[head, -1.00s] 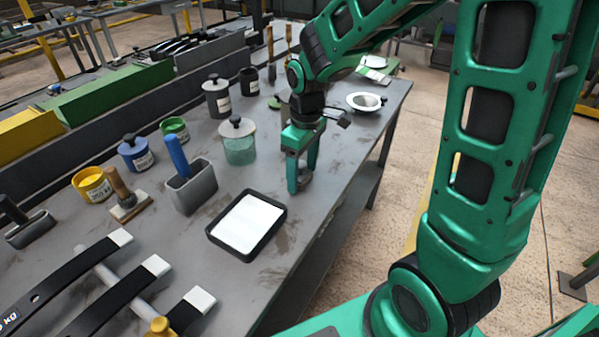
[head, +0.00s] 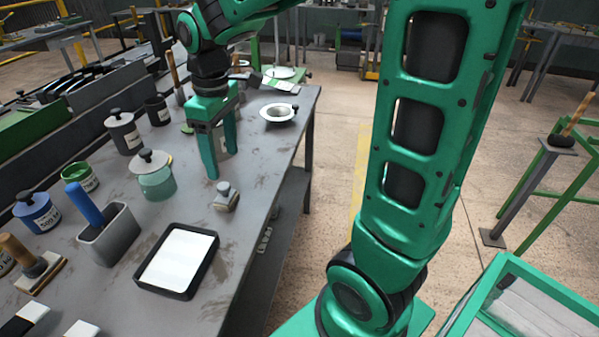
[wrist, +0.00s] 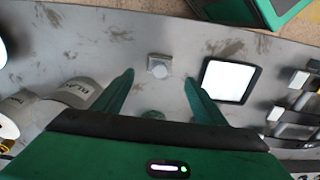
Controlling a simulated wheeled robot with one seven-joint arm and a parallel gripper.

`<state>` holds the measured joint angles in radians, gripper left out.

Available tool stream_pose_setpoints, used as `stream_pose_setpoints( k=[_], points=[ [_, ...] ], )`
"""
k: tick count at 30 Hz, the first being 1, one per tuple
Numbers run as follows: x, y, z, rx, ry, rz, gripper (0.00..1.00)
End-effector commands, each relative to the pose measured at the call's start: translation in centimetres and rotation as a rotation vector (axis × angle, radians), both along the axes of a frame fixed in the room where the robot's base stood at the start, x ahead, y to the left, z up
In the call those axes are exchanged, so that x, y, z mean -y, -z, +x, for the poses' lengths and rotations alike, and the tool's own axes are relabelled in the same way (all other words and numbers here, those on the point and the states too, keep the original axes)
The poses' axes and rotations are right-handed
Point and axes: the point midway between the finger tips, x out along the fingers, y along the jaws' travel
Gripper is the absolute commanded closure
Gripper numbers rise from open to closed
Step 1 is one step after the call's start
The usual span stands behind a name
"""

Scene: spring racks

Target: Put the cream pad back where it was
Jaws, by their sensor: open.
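My gripper (head: 222,163) is open and points down over the bench, with its fingers apart and no object seen held between them. In the wrist view my gripper (wrist: 160,77) also shows two spread fingers. A small pale block with a knob (head: 226,198) sits on the bench just in front of the fingers; the same block (wrist: 158,67) shows beyond the fingertips in the wrist view. A black-rimmed tray (head: 140,284) holds a flat white sheet or slab (head: 178,260). I cannot tell for certain which pale item is the cream pad.
Bare bench lies around the block.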

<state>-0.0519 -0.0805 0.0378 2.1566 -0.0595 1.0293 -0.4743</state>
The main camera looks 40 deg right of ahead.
Motion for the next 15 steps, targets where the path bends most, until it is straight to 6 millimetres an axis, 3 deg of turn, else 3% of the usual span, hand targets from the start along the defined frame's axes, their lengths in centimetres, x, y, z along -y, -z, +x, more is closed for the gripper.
stream_pose_setpoints(
  k=[5,9,15],
  points=[
    [5.1,-0.1,-3.8,-0.001,0.234,-0.018,0.35],
    [10.9,0.4,-10.1,-0.009,0.575,-0.029,0.35],
    [15.3,2.2,-18.6,-0.03,0.985,-0.02,0.35]
  ],
)
